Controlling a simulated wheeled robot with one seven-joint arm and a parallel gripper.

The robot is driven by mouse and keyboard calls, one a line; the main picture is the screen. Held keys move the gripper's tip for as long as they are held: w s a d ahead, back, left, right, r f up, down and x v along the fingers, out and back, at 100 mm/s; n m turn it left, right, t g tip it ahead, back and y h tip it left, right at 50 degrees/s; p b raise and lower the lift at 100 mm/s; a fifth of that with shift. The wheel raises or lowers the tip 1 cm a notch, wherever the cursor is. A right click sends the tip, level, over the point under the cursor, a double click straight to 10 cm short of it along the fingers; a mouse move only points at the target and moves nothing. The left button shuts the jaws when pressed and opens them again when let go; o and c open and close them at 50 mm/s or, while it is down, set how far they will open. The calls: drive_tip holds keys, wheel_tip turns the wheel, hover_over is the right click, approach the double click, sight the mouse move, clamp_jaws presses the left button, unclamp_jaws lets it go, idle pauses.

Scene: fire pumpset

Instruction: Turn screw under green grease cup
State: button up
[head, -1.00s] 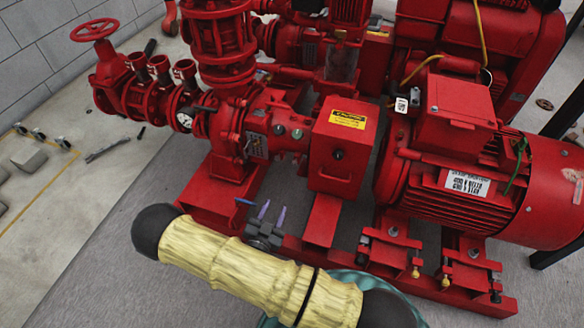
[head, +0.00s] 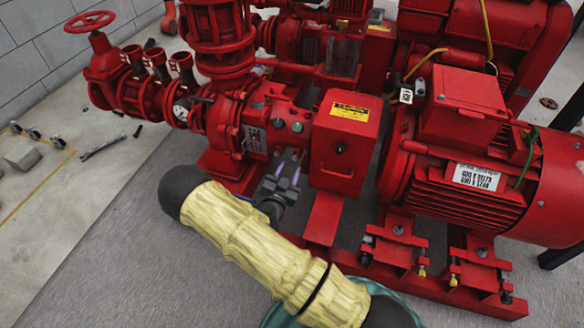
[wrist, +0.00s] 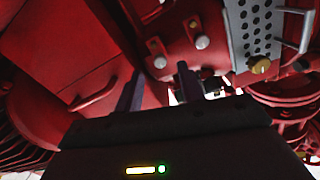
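The red pump's bearing housing has two small round fittings on its side in the head view. The right one looks greenish and is probably the green grease cup (head: 297,127); a greyer fitting (head: 278,123) sits left of it. I cannot make out the screw under the cup. My gripper (head: 289,171) is just below and in front of these fittings, its two purple fingers apart and empty. In the wrist view my gripper (wrist: 160,84) points at red metal with two silvery round heads (wrist: 202,41) beyond the fingers. No green cup is clear there.
A red box with a yellow caution label (head: 345,135) stands right of my gripper. The large red motor (head: 470,180) is farther right. The red base frame (head: 325,215) runs below. A perforated grey guard (wrist: 250,28) and a brass knob (wrist: 260,65) show in the wrist view.

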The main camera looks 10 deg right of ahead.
sight(294, 160)
drive_tip(key=shift+b+x, duration=0.45)
drive_tip(key=shift+x, duration=1.2)
clamp_jaws()
